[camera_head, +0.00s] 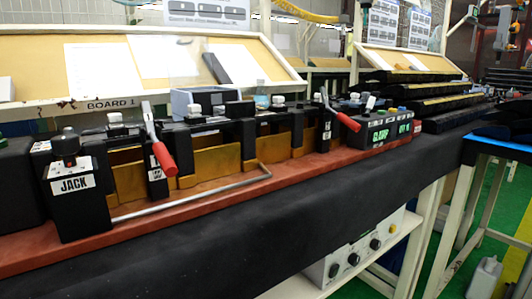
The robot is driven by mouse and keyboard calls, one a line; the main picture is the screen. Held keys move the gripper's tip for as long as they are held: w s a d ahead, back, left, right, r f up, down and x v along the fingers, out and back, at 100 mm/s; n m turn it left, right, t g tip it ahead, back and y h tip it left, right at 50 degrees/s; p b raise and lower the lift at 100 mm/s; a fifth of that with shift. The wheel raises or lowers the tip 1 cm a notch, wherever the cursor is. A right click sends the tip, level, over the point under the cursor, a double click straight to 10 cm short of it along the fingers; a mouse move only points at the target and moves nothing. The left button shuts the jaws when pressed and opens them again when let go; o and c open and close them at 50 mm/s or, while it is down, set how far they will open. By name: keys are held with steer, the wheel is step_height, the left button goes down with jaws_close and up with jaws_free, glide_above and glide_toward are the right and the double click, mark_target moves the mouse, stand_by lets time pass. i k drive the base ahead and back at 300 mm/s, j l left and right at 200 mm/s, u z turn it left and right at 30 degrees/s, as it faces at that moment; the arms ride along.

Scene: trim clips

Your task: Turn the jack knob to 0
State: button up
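The jack knob (67,143) is a dark knob on top of a black box (82,212) at the far left of the bench. The box has a white label reading JACK on its front. The knob's pointer direction and any scale marks are too small to read. My gripper is not in view, and nothing of mine is seen touching the knob.
Two levers with red handles, a left one (164,158) and a right one (347,120), rise along the fixture. A grey rod (200,198) runs along its front. A sloped board (105,70) stands behind.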

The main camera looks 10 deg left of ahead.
mark_target(65, 146)
steer(key=u, duration=1.85)
steer(key=k+l+u, duration=0.25)
steer(key=k, duration=0.4)
steer(key=i, duration=0.5)
